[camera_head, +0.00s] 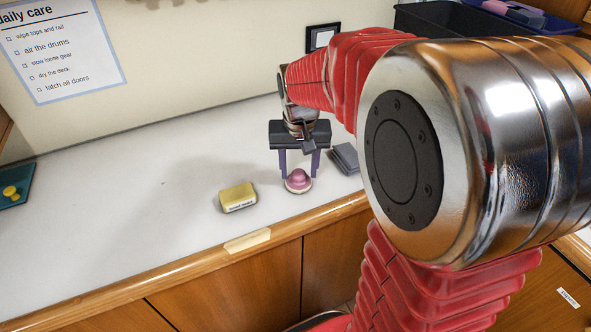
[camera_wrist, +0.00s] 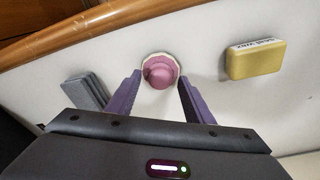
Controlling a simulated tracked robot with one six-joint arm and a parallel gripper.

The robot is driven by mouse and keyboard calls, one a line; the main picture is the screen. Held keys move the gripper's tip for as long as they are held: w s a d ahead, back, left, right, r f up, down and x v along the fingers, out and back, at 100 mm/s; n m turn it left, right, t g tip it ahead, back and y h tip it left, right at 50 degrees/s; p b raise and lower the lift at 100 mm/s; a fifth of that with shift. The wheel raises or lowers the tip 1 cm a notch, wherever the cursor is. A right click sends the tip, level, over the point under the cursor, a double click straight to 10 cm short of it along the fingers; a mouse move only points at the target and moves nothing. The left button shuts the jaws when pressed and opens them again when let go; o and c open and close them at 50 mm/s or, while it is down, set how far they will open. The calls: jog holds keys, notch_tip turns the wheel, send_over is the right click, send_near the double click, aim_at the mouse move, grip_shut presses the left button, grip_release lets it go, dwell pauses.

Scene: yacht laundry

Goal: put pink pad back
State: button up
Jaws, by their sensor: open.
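The pink pad (camera_head: 298,181) is a round, domed pink piece with a knob and a pale rim, resting on the white counter. It also shows in the wrist view (camera_wrist: 160,71), just beyond the gap between the fingertips. My gripper (camera_head: 299,172) is open, pointing down, with its two purple fingers on either side of the pad in the head view. In the wrist view my gripper (camera_wrist: 158,86) shows empty jaws, apart from the pad. I cannot tell the exact height of the fingertips above the counter.
A yellow labelled block (camera_head: 237,197) lies left of the pad. A grey folded piece (camera_head: 345,158) lies close on its right. A teal tray (camera_head: 14,186) with a yellow knob is at far left. Dark bins (camera_head: 435,18) stand at back right. The counter's left middle is clear.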

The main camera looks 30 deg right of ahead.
aim_at(298, 189)
notch_tip(298, 189, up, 12)
jog(key=s, duration=0.1)
jog(key=shift+s+a+f, duration=0.25)
jog(key=shift+s+a, duration=0.05)
dwell(0.5)
jog(key=s+a+f+n+t, duration=0.2)
jog(key=s+a, duration=0.2)
jog(key=s, duration=0.3)
jog(key=s+a+f+n+t, duration=0.1)
jog(key=s+a+n+t, duration=0.1)
jog(key=s+a, duration=0.3)
jog(key=s, duration=0.3)
jog(key=shift+a+f+n+y, duration=0.3)
jog(key=shift+f+n, duration=0.05)
jog(key=shift+n, duration=0.05)
jog(key=shift+s, duration=0.1)
jog(key=shift+c, duration=0.4)
